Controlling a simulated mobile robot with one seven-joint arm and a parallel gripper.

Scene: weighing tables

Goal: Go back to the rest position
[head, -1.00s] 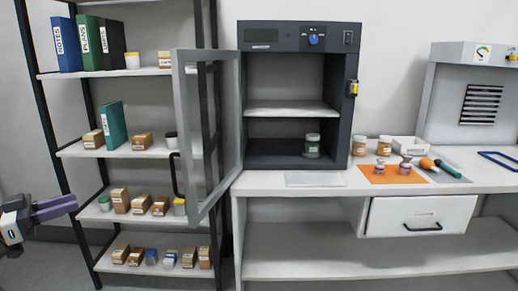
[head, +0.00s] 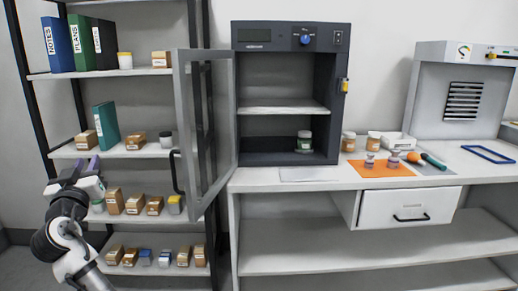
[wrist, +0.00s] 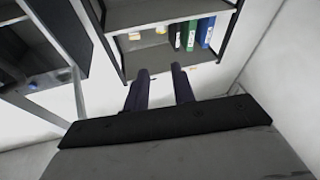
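My gripper (head: 85,166) is at the left of the head view, raised in front of the shelf rack, with its dark purple fingers pointing up and away. In the wrist view my gripper (wrist: 160,70) shows two fingers standing apart with a clear gap and nothing between them. My white and black arm comes up from the lower left of the head view.
The shelf rack (head: 115,77) holds binders, boxes and jars behind my gripper. Several objects lie around an orange mat (head: 381,169).

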